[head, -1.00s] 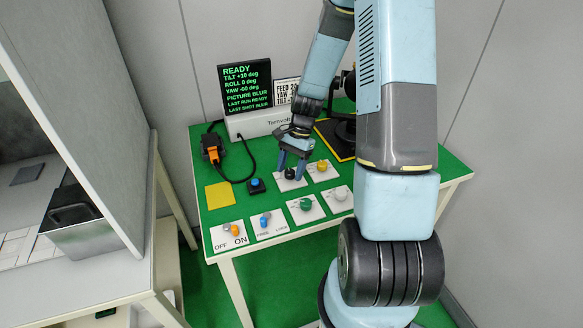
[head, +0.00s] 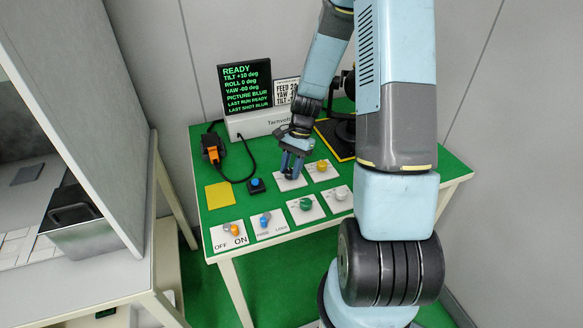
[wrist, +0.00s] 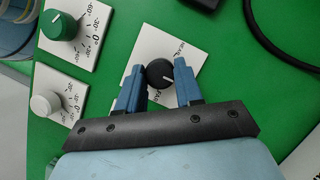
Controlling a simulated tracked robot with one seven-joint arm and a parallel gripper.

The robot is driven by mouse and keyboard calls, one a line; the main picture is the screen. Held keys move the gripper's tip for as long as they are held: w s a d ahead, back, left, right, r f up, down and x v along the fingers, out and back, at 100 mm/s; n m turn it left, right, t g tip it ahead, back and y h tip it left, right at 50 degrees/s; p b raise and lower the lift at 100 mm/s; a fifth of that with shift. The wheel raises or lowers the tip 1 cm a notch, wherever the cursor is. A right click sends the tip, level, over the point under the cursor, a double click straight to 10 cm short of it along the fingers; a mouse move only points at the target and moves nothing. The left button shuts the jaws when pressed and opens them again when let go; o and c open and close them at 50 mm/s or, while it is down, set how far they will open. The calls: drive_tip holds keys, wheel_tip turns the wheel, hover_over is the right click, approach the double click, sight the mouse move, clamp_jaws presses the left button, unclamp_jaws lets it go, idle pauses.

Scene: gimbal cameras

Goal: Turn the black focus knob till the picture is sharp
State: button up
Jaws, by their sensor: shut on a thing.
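The black focus knob (wrist: 159,73) sits on a white plate (wrist: 153,46) and carries a white pointer line. My gripper (wrist: 160,84) has its two blue fingers on either side of the knob, shut on it. In the head view my gripper (head: 291,168) is down at the knob's plate (head: 291,184), and the fingers mostly hide the knob. The display (head: 245,88) reads READY, TILT +10 deg, ROLL 0 deg, YAW -00 deg, PICTURE BLUR, LAST RUN READY and LAST SHOT BLUR.
Close by are a yellow knob (head: 322,165), a green knob (head: 305,204), a white knob (head: 340,194) and a blue button (head: 255,183). Two switches, orange (head: 235,229) and blue (head: 265,219), line the front edge. An orange-and-black device (head: 211,149) with a cable stands at left.

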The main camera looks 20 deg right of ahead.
drive_tip(key=shift+w+a+n+g+h, duration=0.1)
drive_tip(key=shift+n+g+h, duration=0.3)
drive_tip(key=shift+n, duration=1)
drive_tip(key=shift+a+n+g+h, duration=0.1)
drive_tip(key=shift+n+g+h, duration=0.3)
drive_tip(key=shift+n, duration=1)
drive_tip(key=o, duration=1)
drive_tip(key=shift+o, duration=0.2)
drive_tip(key=shift+d+r, duration=0.1)
drive_tip(key=v, duration=1.3)
drive_tip(key=shift+r, duration=0.3)
drive_tip(key=shift+w, duration=0.1)
